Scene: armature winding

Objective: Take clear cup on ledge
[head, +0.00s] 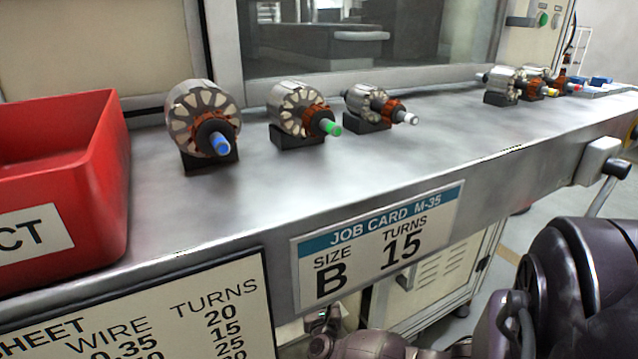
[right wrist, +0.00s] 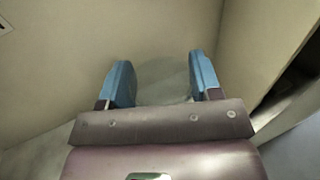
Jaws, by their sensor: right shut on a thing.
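My right gripper (right wrist: 162,82) shows in the right wrist view with its two blue fingers apart. A faint, see-through greyish shape, which looks like the clear cup (right wrist: 163,84), fills the space between them; its outline is hard to make out. In the head view my right arm comes in low at the right, in front of and below the metal ledge (head: 390,160), and its fingers cannot be made out. No clear cup is seen on the ledge in the head view. My left gripper is not in view.
On the ledge stand armatures with a blue tip (head: 203,120), a green tip (head: 296,112) and a white tip (head: 372,106). More armatures (head: 503,86) stand farther right. A red bin (head: 100,190) is at the left. A job card (head: 375,245) hangs on the front edge.

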